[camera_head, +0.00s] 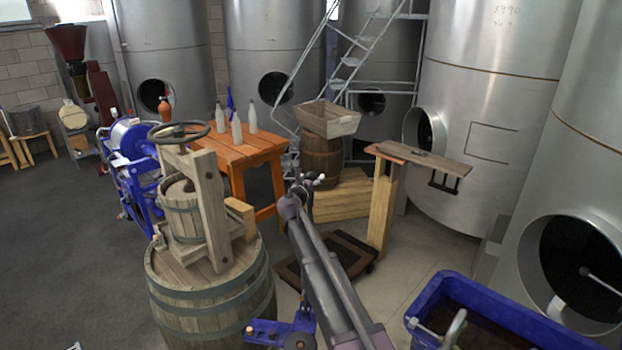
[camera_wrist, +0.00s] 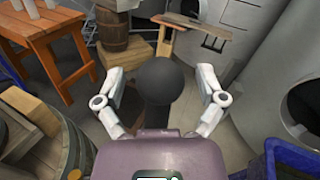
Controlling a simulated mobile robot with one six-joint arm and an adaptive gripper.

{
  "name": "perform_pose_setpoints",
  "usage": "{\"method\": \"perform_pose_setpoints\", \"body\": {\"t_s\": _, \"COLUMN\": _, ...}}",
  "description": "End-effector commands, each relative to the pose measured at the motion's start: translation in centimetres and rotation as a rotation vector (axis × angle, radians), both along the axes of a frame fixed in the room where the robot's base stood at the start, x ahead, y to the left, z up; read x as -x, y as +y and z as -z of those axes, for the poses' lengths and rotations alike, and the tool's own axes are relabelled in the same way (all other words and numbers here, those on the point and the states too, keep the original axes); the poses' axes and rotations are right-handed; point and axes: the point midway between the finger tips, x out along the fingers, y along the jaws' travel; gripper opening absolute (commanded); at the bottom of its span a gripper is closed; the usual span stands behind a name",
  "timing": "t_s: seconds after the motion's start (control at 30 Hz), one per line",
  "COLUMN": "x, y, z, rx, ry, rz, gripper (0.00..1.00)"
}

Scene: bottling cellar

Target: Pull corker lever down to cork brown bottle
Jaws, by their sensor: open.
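My gripper (camera_head: 314,181) is at the end of my dark arm in the middle of the head view. In the wrist view its two pale fingers (camera_wrist: 160,78) are spread wide. A black ball knob (camera_wrist: 159,85) on a dark shaft shows between them, apart from both fingers; it looks like the lever's end. How near it is in depth, I cannot tell. In the head view I cannot make the knob out clearly near the gripper. The corker's body is not clearly seen, and I cannot make out a brown bottle.
A wooden press on a barrel (camera_head: 205,300) stands left of my arm. An orange table (camera_head: 235,150) with pale bottles is behind it. A wooden stand (camera_head: 385,205) is ahead right, a blue tub (camera_head: 520,310) lower right. Steel tanks line the back; grey floor is free at left.

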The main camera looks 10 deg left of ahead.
Motion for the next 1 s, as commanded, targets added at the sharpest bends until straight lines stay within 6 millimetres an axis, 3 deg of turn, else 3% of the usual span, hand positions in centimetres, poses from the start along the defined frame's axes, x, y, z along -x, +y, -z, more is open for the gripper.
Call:
{"method": "perform_pose_setpoints", "body": {"t_s": 0.17, "x": 0.0, "y": 0.0, "z": 0.0, "rx": 0.0, "ry": 0.0, "rz": 0.0, "gripper": 0.89}}
{"method": "perform_pose_setpoints", "body": {"t_s": 0.4, "x": 0.0, "y": 0.0, "z": 0.0, "rx": 0.0, "ry": 0.0, "rz": 0.0, "gripper": 0.21}}
{"method": "perform_pose_setpoints", "body": {"t_s": 0.47, "x": 0.0, "y": 0.0, "z": 0.0, "rx": 0.0, "ry": 0.0, "rz": 0.0, "gripper": 0.03}}
{"method": "perform_pose_setpoints", "body": {"t_s": 0.5, "x": 0.0, "y": 0.0, "z": 0.0, "rx": 0.0, "ry": 0.0, "rz": 0.0, "gripper": 0.0}}
{"method": "perform_pose_setpoints", "body": {"t_s": 0.77, "x": 0.3, "y": -0.2, "z": -0.1, "rx": 0.002, "ry": -0.006, "rz": 0.002, "gripper": 0.0}}
{"method": "perform_pose_setpoints", "body": {"t_s": 1.0, "x": 2.0, "y": -1.6, "z": -0.3, "rx": 0.003, "ry": -0.038, "rz": 0.021, "gripper": 0.0}}
